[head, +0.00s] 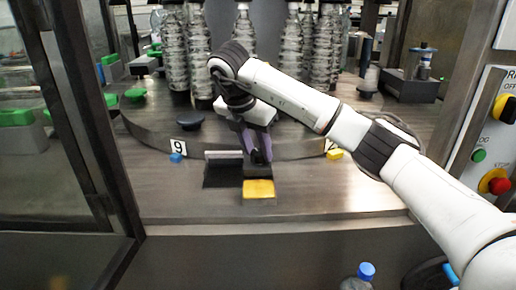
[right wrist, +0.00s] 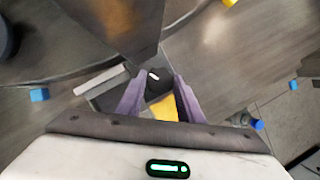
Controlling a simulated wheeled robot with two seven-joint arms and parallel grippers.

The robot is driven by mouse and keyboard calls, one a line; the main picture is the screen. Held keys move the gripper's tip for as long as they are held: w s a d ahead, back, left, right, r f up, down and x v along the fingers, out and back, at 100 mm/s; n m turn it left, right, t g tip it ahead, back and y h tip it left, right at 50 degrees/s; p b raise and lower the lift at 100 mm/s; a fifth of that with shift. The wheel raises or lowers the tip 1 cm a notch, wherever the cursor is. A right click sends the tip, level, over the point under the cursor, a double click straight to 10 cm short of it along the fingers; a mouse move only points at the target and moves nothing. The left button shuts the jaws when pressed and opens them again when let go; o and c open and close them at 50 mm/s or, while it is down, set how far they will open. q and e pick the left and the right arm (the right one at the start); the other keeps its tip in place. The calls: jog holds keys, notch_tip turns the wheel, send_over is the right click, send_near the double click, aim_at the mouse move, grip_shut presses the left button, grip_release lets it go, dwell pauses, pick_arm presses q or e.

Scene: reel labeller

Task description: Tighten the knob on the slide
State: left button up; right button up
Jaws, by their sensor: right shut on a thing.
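My right gripper (head: 258,157) reaches down over the slide at the front of the machine deck. Its purple fingers (right wrist: 158,95) are shut on the small black knob (right wrist: 158,84), which shows between them in the right wrist view. In the head view the fingers mostly hide the knob. The slide shows as a dark plate (head: 222,174) with a pale bar along its back edge, and a yellow block (head: 259,188) is in front of the gripper. The yellow block also shows below the knob in the right wrist view (right wrist: 164,108). My left gripper is not in view.
A round turntable with a number 9 tag (head: 177,147) and clear bottles (head: 174,50) stands behind. A control panel with a red stop button (head: 499,185) is at right. The front deck is mostly clear.

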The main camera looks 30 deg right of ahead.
jog(key=m, duration=0.2)
jog(key=m+g, duration=0.2)
jog(key=m, duration=0.1)
jog(key=shift+w+m, duration=0.25)
jog(key=shift+m, duration=0.05)
dwell(0.4)
jog(key=o, duration=0.8)
jog(key=shift+c, duration=0.2)
jog(key=v, duration=1)
jog(key=shift+a, duration=0.2)
jog(key=shift+r, duration=0.1)
